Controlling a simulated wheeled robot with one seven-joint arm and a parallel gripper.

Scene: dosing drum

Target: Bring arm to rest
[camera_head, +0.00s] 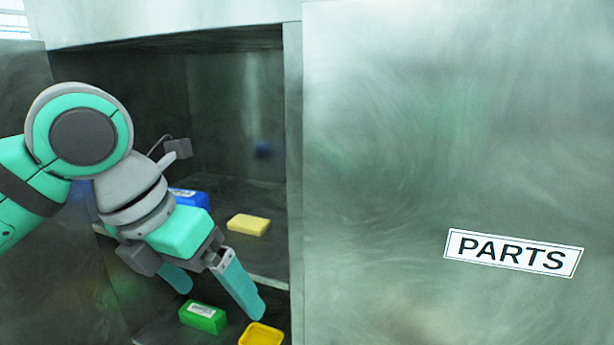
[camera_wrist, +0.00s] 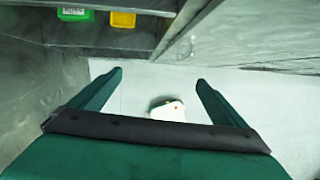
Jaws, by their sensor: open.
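My gripper (camera_head: 213,285) is open and empty, its two teal fingers spread and pointing down in front of the open cabinet. The fingers overlap the cabinet shelf (camera_head: 270,277) in the head view; I cannot tell whether anything touches.
The cabinet holds a blue box (camera_head: 190,198), a yellow block (camera_head: 248,225), a green box (camera_head: 203,317) and a yellow tray (camera_head: 261,335). A metal panel (camera_head: 400,120) labelled PARTS stands at right. A white object (camera_wrist: 167,111) lies on the floor.

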